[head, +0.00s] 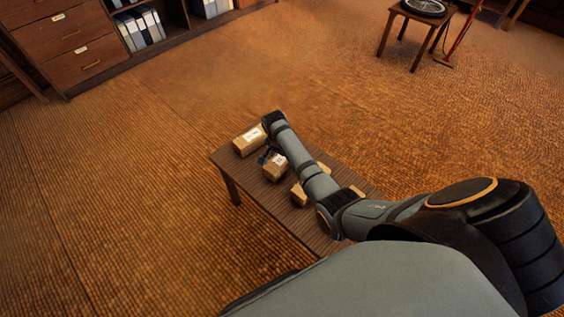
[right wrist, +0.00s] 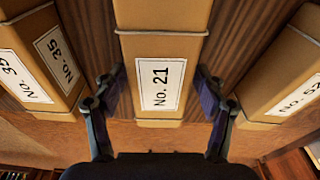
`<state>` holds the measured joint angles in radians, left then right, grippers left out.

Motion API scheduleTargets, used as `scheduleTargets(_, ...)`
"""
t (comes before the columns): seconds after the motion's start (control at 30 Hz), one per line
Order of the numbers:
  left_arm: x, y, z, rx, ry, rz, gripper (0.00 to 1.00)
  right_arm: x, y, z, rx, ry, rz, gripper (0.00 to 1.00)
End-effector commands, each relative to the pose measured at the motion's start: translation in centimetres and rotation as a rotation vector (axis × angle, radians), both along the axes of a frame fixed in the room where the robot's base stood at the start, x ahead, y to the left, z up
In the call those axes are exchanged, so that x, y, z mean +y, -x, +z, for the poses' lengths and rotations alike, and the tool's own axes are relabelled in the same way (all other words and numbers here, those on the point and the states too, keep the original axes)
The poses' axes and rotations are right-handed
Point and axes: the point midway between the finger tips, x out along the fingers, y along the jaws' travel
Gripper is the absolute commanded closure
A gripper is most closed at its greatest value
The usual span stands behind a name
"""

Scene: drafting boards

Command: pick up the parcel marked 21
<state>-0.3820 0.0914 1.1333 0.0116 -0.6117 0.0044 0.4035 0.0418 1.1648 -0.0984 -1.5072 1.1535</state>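The parcel marked 21 (right wrist: 160,85) is a tan box with a white label, central in the right wrist view. In the head view, a tan parcel (head: 275,170) on the small table, beside the gripper, appears to be the same one. My right gripper (right wrist: 158,92) is open, with one dark finger on each side of the parcel and a visible gap to each. In the head view my right gripper (head: 267,156) is small and partly hidden by my arm. My left gripper is not in view.
A parcel marked 35 (right wrist: 40,55) lies to the left in the wrist view, and one marked 52 (right wrist: 285,90) to the right. The small brown table (head: 262,192) holds several parcels, some partly behind my arm. A stool (head: 405,22) stands far off; open carpet surrounds the table.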

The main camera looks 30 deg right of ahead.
Motion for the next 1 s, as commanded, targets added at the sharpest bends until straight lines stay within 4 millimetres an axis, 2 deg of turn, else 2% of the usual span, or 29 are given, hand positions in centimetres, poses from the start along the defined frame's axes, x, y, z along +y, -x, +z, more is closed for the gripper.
scheduleTargets(0.03,0.0,0.0,0.0,0.0,0.0,0.0,1.0,0.0,0.0,0.0,0.0,0.0,0.0,0.41)
scheduleTargets(0.07,0.0,0.0,0.0,0.0,0.0,0.0,1.0,0.0,0.0,0.0,0.0,0.0,0.0,0.45)
scheduleTargets(0.4,0.0,0.0,0.0,0.0,0.0,0.0,1.0,0.0,0.0,0.0,0.001,0.0,0.0,0.92)
scheduleTargets(0.43,0.0,0.0,0.0,0.0,0.0,0.0,1.0,0.0,0.0,0.1,-0.001,0.001,0.0,0.94)
scheduleTargets(0.77,0.0,0.0,0.2,-0.002,0.0,-0.001,1.0,0.0,-0.1,0.8,-0.003,0.001,0.0,0.94)
scheduleTargets(0.93,0.1,1.4,-0.1,0.007,0.0,0.001,1.0,0.0,-0.2,3.3,-0.005,0.001,0.0,0.94)
scheduleTargets(1.0,0.1,2.3,-0.1,0.012,0.0,0.001,1.0,-0.1,0.7,4.5,-0.003,0.001,-0.001,0.94)
